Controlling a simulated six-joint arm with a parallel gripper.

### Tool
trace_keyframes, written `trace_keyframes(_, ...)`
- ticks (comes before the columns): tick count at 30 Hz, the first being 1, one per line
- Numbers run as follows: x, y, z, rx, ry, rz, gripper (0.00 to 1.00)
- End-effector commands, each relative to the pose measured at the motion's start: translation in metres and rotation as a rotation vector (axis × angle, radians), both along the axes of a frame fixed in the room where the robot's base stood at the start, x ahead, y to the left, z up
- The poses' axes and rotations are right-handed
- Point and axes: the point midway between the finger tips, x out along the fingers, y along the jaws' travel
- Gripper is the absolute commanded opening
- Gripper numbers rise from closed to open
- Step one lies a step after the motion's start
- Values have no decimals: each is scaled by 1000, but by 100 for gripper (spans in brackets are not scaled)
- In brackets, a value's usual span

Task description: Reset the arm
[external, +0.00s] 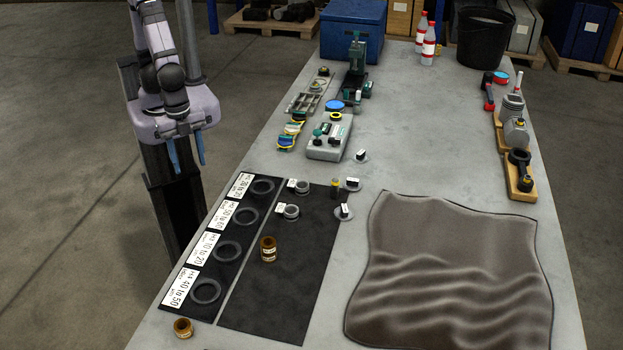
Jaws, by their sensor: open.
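My gripper (186,152) hangs at the left of the external view, with two blue fingers pointing down and spread apart. It is open, with nothing between the fingers. It appears beside the table's left edge, above the black strip with labels (228,245). My arm (160,50) comes down from the top left and bends near the gripper. Nothing touches the fingers.
The grey table (420,150) holds a black mat (290,290) with a brown ring part (268,249) and small grey rings. Another brown part (183,328) stands near the front edge. A brown cloth (450,270) covers the right front. Tools, a blue box (352,30) and a bucket (484,40) stand behind.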

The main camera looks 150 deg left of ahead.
Motion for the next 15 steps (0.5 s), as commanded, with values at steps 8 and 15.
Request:
trace_keyframes(8,-19,-5,10,-7,56,-4,50)
trace_keyframes(15,-18,-5,8,-6,56,-4,50)
